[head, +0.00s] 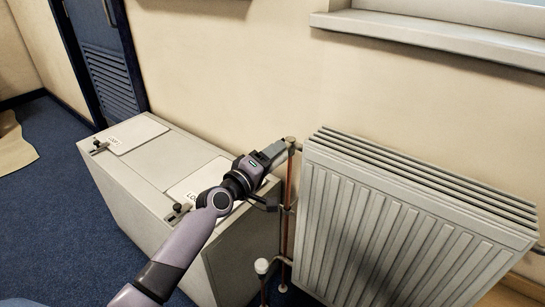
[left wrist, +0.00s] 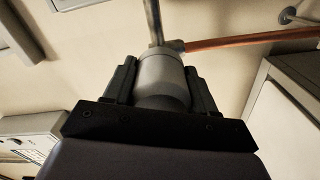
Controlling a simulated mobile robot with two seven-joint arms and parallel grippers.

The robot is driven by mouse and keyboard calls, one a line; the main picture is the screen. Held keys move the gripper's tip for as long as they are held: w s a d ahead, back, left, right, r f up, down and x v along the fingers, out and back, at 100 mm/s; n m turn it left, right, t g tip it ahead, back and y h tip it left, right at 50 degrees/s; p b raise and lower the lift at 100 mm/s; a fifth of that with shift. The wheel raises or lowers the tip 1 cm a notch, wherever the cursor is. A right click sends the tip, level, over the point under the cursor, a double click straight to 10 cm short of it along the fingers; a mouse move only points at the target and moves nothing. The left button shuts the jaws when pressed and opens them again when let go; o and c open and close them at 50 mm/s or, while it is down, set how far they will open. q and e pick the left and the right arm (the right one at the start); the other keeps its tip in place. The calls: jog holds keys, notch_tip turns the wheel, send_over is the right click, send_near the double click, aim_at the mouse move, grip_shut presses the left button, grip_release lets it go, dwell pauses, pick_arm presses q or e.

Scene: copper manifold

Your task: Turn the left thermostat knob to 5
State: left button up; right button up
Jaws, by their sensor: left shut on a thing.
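My left gripper (head: 282,146) is at the upper left corner of the radiator (head: 400,225), where a copper pipe (head: 290,180) meets its fitting. In the left wrist view its two fingers (left wrist: 163,85) are shut on a round grey thermostat knob (left wrist: 162,72), one on each side. A copper pipe (left wrist: 250,41) and a steel pipe (left wrist: 153,22) join beyond the knob. In the head view the gripper mostly covers this knob. I cannot read any number on it. My right gripper is not in view.
A white-capped valve (head: 262,266) stands low by the radiator's left side. A grey cabinet (head: 140,165) with labelled lids and small black latches is left of the pipes, under my left arm. A window sill (head: 430,37) is above; blue floor (head: 45,190) is free at left.

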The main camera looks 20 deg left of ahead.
pick_arm(q)
jog(key=o, duration=1)
jog(key=shift+o, duration=0.2)
jog(key=shift+s, duration=0.1)
jog(key=p+v, duration=0.1)
jog(key=v, duration=0.6)
